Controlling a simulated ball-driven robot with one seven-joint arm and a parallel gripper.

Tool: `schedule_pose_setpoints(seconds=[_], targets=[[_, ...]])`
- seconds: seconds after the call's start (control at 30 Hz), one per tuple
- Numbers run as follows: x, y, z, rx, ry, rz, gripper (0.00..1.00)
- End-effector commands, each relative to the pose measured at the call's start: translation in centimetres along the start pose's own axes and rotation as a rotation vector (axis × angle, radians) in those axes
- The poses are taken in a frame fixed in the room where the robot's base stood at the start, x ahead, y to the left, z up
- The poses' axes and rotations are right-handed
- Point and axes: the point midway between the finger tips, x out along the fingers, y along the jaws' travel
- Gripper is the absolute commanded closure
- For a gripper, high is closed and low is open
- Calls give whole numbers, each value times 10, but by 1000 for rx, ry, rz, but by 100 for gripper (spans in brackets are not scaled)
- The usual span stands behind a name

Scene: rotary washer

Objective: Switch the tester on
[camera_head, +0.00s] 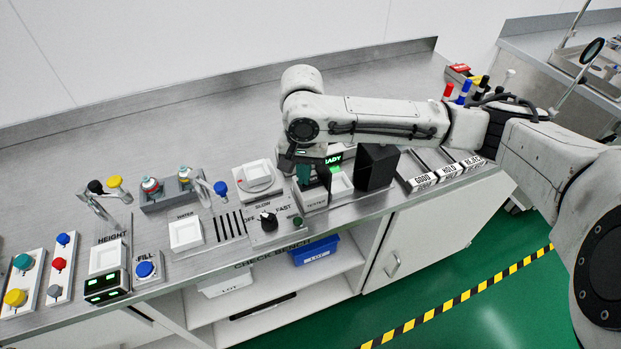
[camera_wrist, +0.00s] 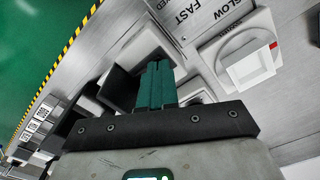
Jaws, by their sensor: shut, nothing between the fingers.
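The tester (camera_head: 316,203) is a small pale box with a dark label on its front, at the counter's front edge in the camera_head view. In the wrist view the shut fingertips (camera_wrist: 159,66) lie in front of a pale box top (camera_wrist: 140,48). My fingers hide part of the tester's top, and I cannot tell whether they touch it. I cannot make out its switch.
A black upright box (camera_head: 376,168) stands close right of the tester. A black knob (camera_head: 268,221) marked SLOW and FAST is to the left, with a round-dialled white unit (camera_head: 259,178) behind it. Labelled bins (camera_head: 421,182) lie further right.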

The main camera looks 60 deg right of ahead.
Motion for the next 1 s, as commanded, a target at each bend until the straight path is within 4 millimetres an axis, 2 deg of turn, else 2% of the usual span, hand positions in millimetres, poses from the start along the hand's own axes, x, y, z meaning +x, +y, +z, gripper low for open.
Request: schedule_pose_setpoints(seconds=[1.0], targets=[[-67, 0, 0, 1, -2, 1, 100]])
